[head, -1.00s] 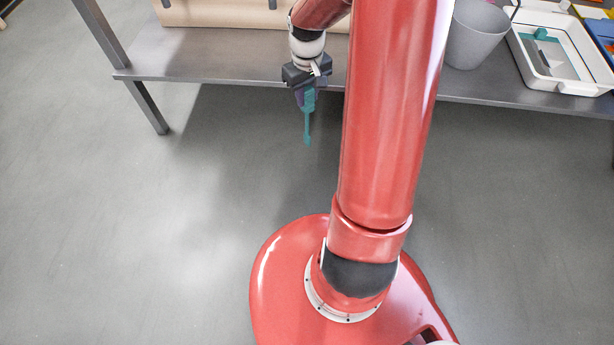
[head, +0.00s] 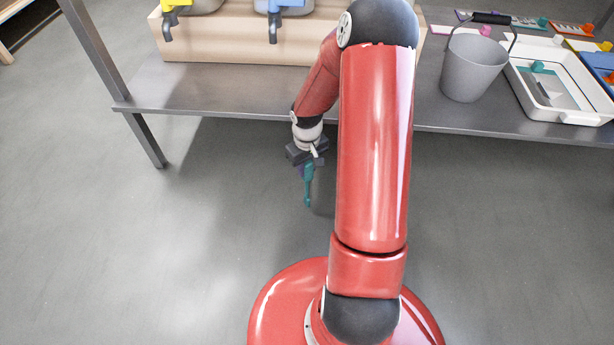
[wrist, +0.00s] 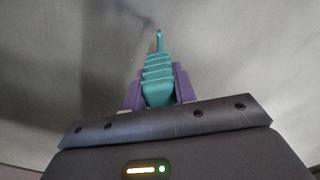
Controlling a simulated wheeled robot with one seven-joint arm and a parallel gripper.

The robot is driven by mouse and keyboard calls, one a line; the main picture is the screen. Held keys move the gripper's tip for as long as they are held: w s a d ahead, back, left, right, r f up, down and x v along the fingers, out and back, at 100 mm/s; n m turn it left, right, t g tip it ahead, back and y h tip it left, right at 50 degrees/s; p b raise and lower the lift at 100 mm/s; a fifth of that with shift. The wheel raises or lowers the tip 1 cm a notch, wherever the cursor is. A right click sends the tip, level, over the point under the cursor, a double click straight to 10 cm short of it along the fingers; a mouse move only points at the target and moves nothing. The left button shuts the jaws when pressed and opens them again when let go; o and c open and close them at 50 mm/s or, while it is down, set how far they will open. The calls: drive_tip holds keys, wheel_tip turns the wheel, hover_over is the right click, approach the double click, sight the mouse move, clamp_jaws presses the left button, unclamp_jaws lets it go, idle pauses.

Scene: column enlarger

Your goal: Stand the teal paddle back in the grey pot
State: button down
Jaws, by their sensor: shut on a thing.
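The teal paddle (head: 308,188) hangs below my gripper (head: 308,168), its free end pointing down over the open floor in front of the bench. In the wrist view my purple fingers (wrist: 158,84) are shut on the ribbed part of the paddle (wrist: 157,68), and its thin end, curved at the tip, reaches away. A grey pail-shaped pot (head: 474,70) with a dark-gripped handle stands upright on the bench to the right. My gripper is well to its left and short of the bench edge. The pot's inside is mostly hidden.
The grey bench (head: 225,97) has its front edge just beyond my gripper. A white tray (head: 568,117) with a teal-ended item stands right of the pot. A wooden stand (head: 225,45) with taps is at the back left. The bench between stand and pot is partly hidden by my arm.

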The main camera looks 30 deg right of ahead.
sight(307, 185)
drive_tip(key=shift+f+b, duration=0.35)
drive_tip(key=shift+f, duration=1.55)
drive_tip(key=shift+f, duration=0.2)
drive_tip(key=c, duration=1.1)
unclamp_jaws()
